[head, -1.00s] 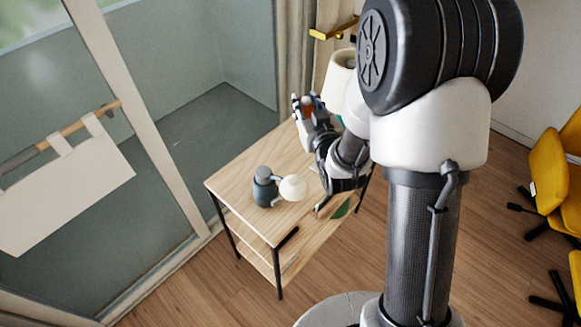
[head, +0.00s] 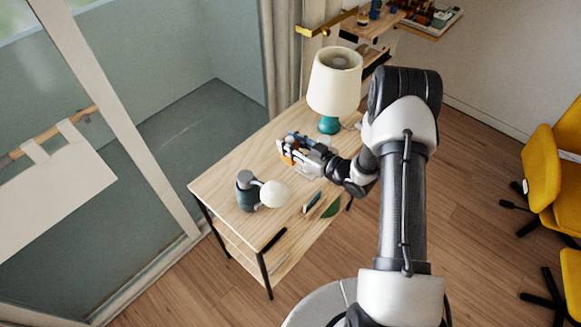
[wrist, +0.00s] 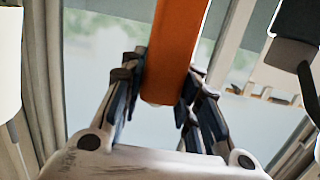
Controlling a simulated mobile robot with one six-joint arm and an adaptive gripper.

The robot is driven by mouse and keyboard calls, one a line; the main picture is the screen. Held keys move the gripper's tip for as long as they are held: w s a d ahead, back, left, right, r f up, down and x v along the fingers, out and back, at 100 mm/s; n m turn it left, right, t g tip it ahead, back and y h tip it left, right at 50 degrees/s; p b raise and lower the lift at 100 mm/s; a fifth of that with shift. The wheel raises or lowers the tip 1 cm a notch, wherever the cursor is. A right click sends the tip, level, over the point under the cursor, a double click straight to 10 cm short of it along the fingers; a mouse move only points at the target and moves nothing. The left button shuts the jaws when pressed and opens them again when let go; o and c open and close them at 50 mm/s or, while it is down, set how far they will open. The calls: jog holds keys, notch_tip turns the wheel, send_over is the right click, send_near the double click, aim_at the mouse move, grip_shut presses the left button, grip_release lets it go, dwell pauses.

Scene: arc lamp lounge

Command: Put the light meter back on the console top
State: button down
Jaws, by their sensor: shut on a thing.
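My gripper (head: 286,152) is shut on an orange, bar-like thing, which I take for the light meter (wrist: 165,55). The wrist view shows it upright between the two fingers, its upper end out of the frame. In the head view only a small orange part (head: 290,160) shows at the fingertips. The gripper is over the light wooden console top (head: 225,165), left of and nearer than the table lamp. I cannot tell whether the orange thing touches the wood.
A dark grey cylinder with a pale ball (head: 248,192) stands at the console's near end. A lamp with a cream shade (head: 335,82) and teal base stands toward the far end. Bare wood lies left of the gripper. Yellow chairs (head: 550,160) stand at the right.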

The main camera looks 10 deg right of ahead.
notch_tip(320, 180, down, 10)
jog(key=shift+b, duration=1.05)
jog(key=shift+f, duration=0.1)
jog(key=shift+f, duration=0.15)
jog(key=c, duration=1.2)
grip_release()
